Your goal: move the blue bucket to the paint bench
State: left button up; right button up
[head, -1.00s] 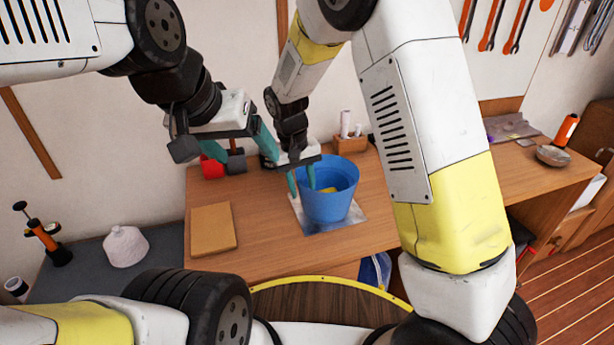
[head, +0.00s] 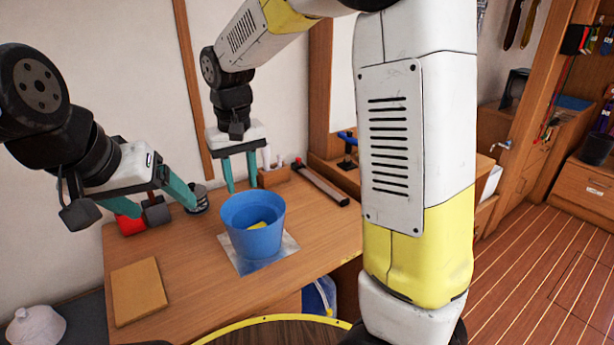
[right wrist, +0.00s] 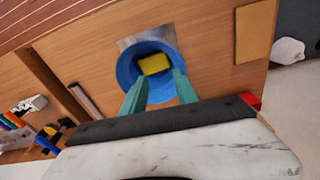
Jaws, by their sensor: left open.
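The blue bucket (head: 254,240) stands upright on a silvery sheet (head: 283,252) on the wooden bench (head: 200,280), with a yellow block (head: 259,226) inside. The bucket also shows in the right wrist view (right wrist: 126,70), with the block (right wrist: 154,64) in it. My right gripper (head: 241,188) is open and empty. Its two teal fingers are apart, above and behind the bucket rim in the head view, and they point toward the bucket in the right wrist view (right wrist: 160,74). My left gripper (head: 165,212) is open and empty, left of the bucket and clear of it.
A tan board (head: 138,291) lies at the bench's front left. A red object (head: 130,224) stands behind it. A wooden holder (head: 273,177) and a long dark bar (head: 321,184) are at the back. My right arm hides the bench's right side. Wooden floor (head: 530,270) is open at right.

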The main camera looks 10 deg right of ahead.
jog(key=s+d+r+m+t+y, duration=0.1)
jog(key=s+d+r+t, duration=0.1)
jog(key=s+d, duration=0.6)
jog(key=s+d+r+m+t+y, duration=0.1)
jog(key=s+d+r+m+t, duration=0.1)
jog(key=s+d+r, duration=0.3)
jog(key=s+d+t, duration=0.1)
jog(key=s+d, duration=0.2)
jog(key=shift+s, duration=0.1)
dwell(0.5)
